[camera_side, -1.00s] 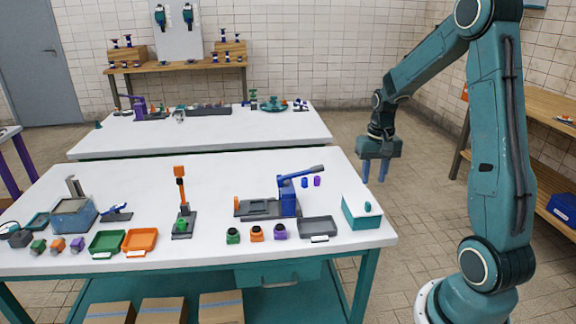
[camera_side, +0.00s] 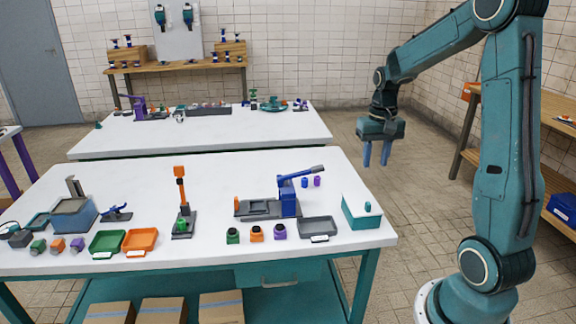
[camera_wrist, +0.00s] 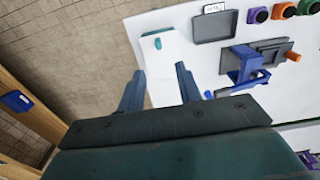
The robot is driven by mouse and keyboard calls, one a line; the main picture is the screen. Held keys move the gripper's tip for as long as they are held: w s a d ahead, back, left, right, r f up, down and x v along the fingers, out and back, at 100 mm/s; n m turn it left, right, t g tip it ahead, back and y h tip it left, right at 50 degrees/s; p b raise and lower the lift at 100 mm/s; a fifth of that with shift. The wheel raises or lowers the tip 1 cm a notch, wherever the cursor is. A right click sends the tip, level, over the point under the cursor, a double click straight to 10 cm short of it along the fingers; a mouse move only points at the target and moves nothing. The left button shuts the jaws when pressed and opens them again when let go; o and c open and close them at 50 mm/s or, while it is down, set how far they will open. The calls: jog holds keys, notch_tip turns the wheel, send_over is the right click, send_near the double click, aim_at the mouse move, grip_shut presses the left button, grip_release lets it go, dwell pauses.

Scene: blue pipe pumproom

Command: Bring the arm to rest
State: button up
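My gripper (camera_side: 376,154) hangs pointing down over the floor, just right of the front table's (camera_side: 180,218) right edge and higher than the tabletop. In the wrist view its two blue fingers (camera_wrist: 158,88) are spread apart with nothing between them that they touch. The arm is bent at the elbow, with the forearm reaching left.
On the front table are a blue lever press (camera_side: 288,196), a grey tray (camera_side: 318,227), several small coloured parts, green (camera_side: 107,243) and orange (camera_side: 140,241) trays. A wooden shelf (camera_side: 545,110) stands at the right. Tiled floor between table and shelf is free.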

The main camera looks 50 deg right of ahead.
jog(key=s+a+r+n+t+h, duration=0.1)
jog(key=a+r+n, duration=0.1)
jog(key=a+r, duration=0.35)
jog(key=s+a+r+n+t, duration=0.1)
jog(key=a+r+n, duration=0.1)
jog(key=a, duration=0.6)
jog(key=s+a+r+n+t+y, duration=0.1)
jog(key=s+a+r+n+t, duration=0.1)
jog(key=s+a, duration=0.8)
jog(key=shift+a+r+n+t, duration=0.25)
jog(key=shift+n+t, duration=0.55)
jog(key=shift+n, duration=0.6)
